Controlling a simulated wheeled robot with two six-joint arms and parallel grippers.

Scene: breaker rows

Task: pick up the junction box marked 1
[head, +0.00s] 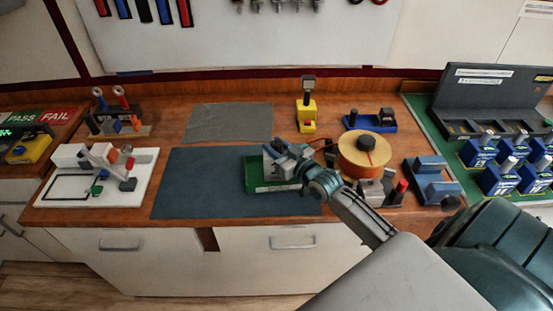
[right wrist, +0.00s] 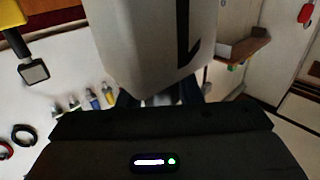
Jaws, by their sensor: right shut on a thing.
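A pale grey box (right wrist: 150,45) with a dark stroke that looks like a 1 (right wrist: 188,45) fills the top middle of the right wrist view. My right gripper (head: 302,172) is shut on it; the fingers show partly under the box in that view. In the head view the grey box (head: 280,164) is small and partly covered by the gripper. It is at a green block or tray (head: 262,186) with a white label on the blue mat. I cannot tell whether it touches the green part. My left gripper is not in view.
The blue mat (head: 195,185) is clear to the left. A white board with a clamp (head: 60,190) stands farther left. An orange spool (head: 365,152), blue fixtures (head: 432,185) and several blue marked boxes (head: 497,180) crowd the right. A yellow stand (head: 306,115) is behind.

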